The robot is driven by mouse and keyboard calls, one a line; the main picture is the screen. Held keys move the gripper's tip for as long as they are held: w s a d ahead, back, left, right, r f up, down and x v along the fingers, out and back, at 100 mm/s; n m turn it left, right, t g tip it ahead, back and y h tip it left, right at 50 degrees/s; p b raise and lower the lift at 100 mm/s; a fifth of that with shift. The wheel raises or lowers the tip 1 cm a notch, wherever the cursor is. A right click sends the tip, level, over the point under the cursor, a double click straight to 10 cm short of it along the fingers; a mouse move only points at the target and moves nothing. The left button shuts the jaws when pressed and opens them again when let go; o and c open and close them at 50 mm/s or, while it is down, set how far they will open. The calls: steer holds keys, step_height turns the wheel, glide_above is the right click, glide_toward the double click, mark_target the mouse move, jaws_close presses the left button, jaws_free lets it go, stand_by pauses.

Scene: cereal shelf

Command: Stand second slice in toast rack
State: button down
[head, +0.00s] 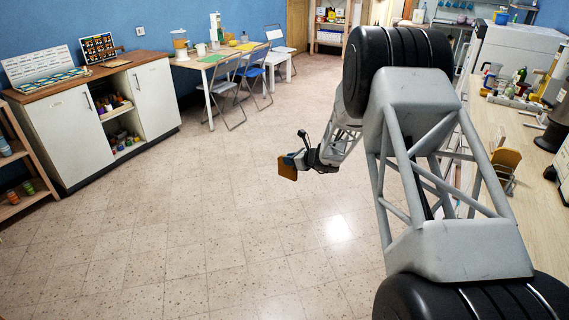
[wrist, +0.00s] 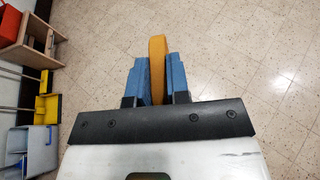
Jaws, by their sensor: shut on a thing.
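My gripper (head: 293,160) is out over the open floor, left of my arm in the head view. It is shut on a brown slice of toast (head: 287,169). In the wrist view the slice (wrist: 157,68) stands edge-on between the two blue fingers (wrist: 157,80), and its top sticks out past their tips. Another brown slice (head: 505,159) stands upright on the counter at the right, in what looks like a wire toast rack (head: 504,184). My arm hides part of that area, so the rack's slots are not clear.
The pale counter (head: 532,205) runs along the right side, with bottles and jars farther back and a dark appliance (head: 553,130) near the rack. A white cabinet (head: 70,130), a table and folding chairs (head: 228,85) stand along the far wall. The floor (head: 190,220) is clear.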

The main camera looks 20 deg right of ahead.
steer(key=shift+s+d+r+n+g+h, duration=1.25)
steer(key=shift+s+d+n+g, duration=2.5)
steer(key=shift+d, duration=2.5)
steer(key=shift+s+d+r+n+g+h, duration=1.2)
steer(key=shift+s+d+n+g, duration=1.55)
steer(key=shift+d+n+g, duration=2.2)
steer(key=shift+s+d+r+n+g+h, duration=0.8)
steer(key=shift+s+d+n+g+h, duration=0.85)
steer(key=shift+s+d+n+g, duration=4.15)
steer(key=s+d+r+n+t+h, duration=0.2)
steer(key=d+r, duration=0.4)
steer(key=d, duration=0.5)
steer(key=s+d+r+n+t+h, duration=0.3)
steer(key=s+d+r+t+h, duration=0.1)
steer(key=d, duration=0.7)
steer(key=s+d+r+n+t+h, duration=0.2)
steer(key=s+d+r, duration=0.4)
steer(key=d+r, duration=0.4)
steer(key=shift+s+d+n+t+h, duration=0.4)
steer(key=shift+d+t+h, duration=0.2)
steer(key=shift+d+h, duration=0.5)
steer(key=shift+a+f, duration=0.15)
steer(key=shift+f, duration=0.05)
